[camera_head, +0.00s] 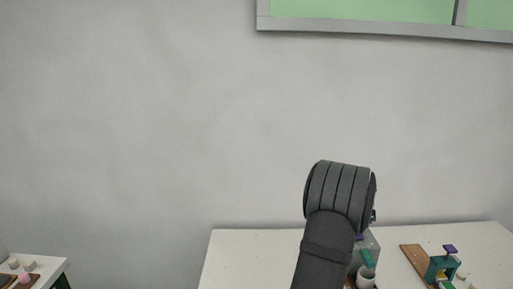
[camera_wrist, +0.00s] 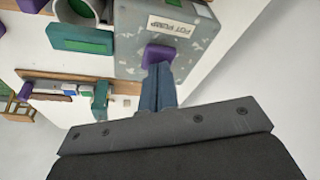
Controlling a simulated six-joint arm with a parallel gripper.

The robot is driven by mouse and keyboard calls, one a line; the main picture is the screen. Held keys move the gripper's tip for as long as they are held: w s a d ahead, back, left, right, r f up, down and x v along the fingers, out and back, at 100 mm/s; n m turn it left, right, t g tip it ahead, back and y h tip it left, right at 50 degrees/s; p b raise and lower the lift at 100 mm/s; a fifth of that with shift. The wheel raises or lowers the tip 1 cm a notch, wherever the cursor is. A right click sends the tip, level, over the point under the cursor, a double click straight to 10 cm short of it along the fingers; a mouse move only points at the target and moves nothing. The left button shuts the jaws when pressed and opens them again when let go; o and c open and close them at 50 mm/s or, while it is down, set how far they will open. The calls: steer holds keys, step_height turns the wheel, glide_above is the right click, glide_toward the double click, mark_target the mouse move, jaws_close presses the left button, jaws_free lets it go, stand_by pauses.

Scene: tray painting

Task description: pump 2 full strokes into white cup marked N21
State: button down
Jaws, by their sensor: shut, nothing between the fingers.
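A grey speckled box (camera_wrist: 205,40) with a label that seems to read "POT PUMP" fills the upper middle of the wrist view. A purple block (camera_wrist: 158,54) sticks out from it. My gripper (camera_wrist: 160,70) is shut and empty, its blue fingertips at the purple block; I cannot tell whether they touch. In the head view, the box (camera_head: 371,243) is partly behind my arm, with the cup (camera_head: 366,278) below the teal part (camera_head: 368,259). No N21 mark is readable.
A teal stand with a purple top (camera_head: 441,265) and a brown board (camera_head: 412,258) are at the right of the white table (camera_head: 240,255). The table's left part looks clear. Another small table (camera_head: 50,267) stands far left.

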steer(key=shift+r, duration=2.05)
steer(key=shift+f, duration=0.15)
steer(key=shift+f, duration=2.1)
steer(key=shift+r, duration=2.2)
steer(key=shift+r, duration=0.1)
steer(key=shift+r, duration=2.4)
